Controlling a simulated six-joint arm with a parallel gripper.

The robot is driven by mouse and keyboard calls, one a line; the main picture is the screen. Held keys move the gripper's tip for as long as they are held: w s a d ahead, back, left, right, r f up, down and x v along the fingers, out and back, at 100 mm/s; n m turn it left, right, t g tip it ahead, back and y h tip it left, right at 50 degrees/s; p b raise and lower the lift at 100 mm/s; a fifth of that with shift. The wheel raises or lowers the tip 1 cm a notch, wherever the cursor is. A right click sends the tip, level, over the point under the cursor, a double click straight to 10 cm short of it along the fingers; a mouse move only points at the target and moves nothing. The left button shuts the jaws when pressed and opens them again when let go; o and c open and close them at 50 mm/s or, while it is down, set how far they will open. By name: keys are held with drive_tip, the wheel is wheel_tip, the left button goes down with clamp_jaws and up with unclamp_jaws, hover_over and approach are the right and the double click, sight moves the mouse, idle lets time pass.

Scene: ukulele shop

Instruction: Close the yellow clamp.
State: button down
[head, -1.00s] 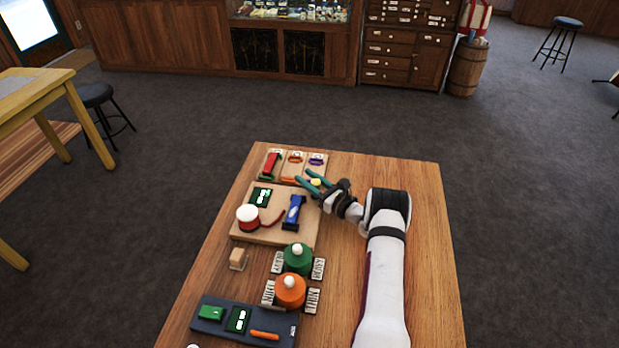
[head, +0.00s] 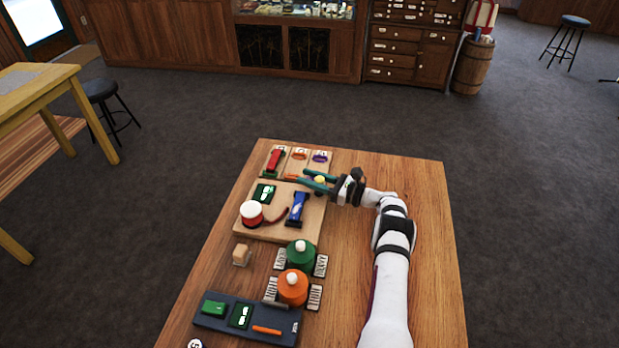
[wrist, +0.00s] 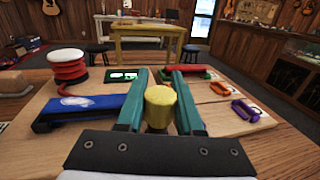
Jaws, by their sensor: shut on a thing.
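A yellow round knob (head: 319,180), the only yellow piece I see on the bench, stands near the back board. It also shows in the wrist view (wrist: 161,105) as an upright cylinder. I take it for part of the yellow clamp; the rest of the clamp is hidden or cannot be made out. My gripper (head: 304,177) has teal fingers, one on each side of the knob, and is shut on it. In the wrist view the fingers (wrist: 159,73) reach past the knob.
A blue lever piece (head: 297,208) and a red-and-white spool (head: 251,213) sit on a board left of my gripper. Red (head: 274,161), orange (head: 299,155) and purple (head: 320,157) pieces lie behind. Green (head: 301,256) and orange (head: 293,287) knobbed pieces stand in front.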

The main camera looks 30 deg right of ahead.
drive_tip(key=c, duration=0.6)
unclamp_jaws()
drive_tip(key=shift+o, duration=0.2)
drive_tip(key=v, duration=1.5)
drive_tip(key=shift+s+d, duration=0.15)
drive_tip(key=shift+s, duration=0.2)
